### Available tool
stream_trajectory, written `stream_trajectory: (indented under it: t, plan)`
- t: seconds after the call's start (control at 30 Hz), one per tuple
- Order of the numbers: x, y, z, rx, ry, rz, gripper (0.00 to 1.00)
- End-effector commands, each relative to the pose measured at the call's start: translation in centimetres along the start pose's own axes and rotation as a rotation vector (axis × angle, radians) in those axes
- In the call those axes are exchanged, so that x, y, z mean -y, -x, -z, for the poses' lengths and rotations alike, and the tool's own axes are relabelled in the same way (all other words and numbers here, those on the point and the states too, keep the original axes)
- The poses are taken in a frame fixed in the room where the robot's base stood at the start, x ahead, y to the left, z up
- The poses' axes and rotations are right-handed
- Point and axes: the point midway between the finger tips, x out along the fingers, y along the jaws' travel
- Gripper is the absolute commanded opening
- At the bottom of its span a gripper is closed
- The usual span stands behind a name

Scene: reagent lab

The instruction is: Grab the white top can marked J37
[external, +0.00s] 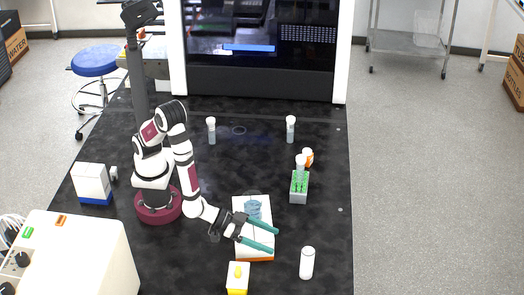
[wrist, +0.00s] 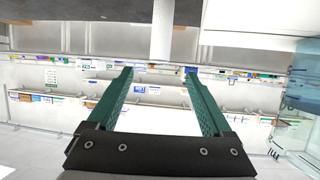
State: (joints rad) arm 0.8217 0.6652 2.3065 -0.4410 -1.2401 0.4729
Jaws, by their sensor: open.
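My gripper (external: 272,240) is open and empty, its two green fingers pointing right above the front of the black table; its fingers also show in the wrist view (wrist: 160,73). A white-topped can (external: 307,262) stands upright to the right of and nearer the front than the fingertips, apart from them. Two more white-topped containers stand farther back, one on the left (external: 211,130) and one on the right (external: 291,129). Another white-topped tube (external: 301,162) is at the green rack. No J37 marking is readable on any of them.
A white box with an orange edge (external: 253,258) lies under my gripper. A yellow-and-white item (external: 238,278) is at the front. The table's middle back is clear.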

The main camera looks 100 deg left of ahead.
Motion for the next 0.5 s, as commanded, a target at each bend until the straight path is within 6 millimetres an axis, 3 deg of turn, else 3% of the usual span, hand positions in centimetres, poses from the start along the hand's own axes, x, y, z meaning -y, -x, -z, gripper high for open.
stream_trajectory:
  t: [0.2, 0.37, 0.5]
  plan:
    - [0.2, -6.1, 0.0, 0.000, 0.001, 0.004, 0.84]
    - [0.1, -8.2, 0.1, 0.000, 0.001, 0.002, 0.84]
    - [0.2, -11.1, 0.1, 0.000, 0.001, 0.003, 0.84]
